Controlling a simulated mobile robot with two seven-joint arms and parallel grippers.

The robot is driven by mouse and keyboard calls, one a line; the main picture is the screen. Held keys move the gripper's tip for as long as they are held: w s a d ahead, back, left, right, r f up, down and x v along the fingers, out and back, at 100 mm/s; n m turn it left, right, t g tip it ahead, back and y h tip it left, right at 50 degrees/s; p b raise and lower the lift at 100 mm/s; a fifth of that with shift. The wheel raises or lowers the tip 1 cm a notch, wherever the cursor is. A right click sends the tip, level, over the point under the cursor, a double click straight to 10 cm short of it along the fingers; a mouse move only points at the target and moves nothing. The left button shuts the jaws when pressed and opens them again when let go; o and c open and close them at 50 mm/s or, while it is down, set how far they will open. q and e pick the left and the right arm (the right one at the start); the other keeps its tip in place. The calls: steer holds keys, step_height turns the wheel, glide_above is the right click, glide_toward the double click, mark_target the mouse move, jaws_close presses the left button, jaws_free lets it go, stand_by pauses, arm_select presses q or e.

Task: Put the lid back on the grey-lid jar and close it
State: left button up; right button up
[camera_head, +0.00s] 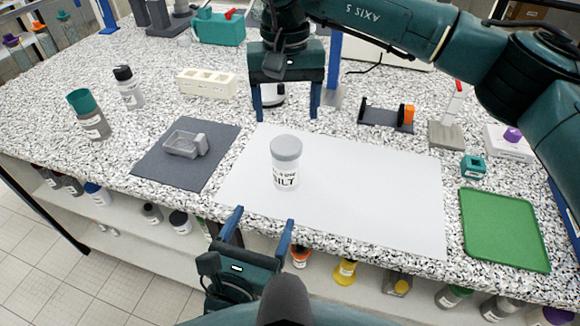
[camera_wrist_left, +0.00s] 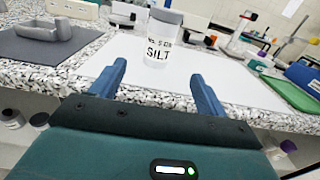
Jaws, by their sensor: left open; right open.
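The grey-lid jar (camera_head: 286,174), labelled SILT, stands upright on a white mat (camera_head: 370,200). Its grey lid (camera_head: 286,148) sits on top of it; I cannot tell whether it is tight. In the left wrist view the jar (camera_wrist_left: 158,45) and its lid (camera_wrist_left: 167,17) show just beyond the fingers. My left gripper (camera_head: 265,220) is open and empty in front of the table edge, below and in front of the jar. My right gripper (camera_head: 287,115) is open and empty, above the table behind the jar.
A green tray (camera_head: 503,230) and a small teal block (camera_head: 473,166) are at the right. A white rack (camera_head: 207,84) stands behind. The white mat around the jar is clear.

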mark_target(282, 176)
arm_select(q)
steer(key=x, duration=1.3)
jaws_close()
arm_select(e)
steer(key=n, duration=0.4)
stand_by(0.8)
steer(key=shift+f, duration=0.1)
steer(key=shift+f, duration=3.95)
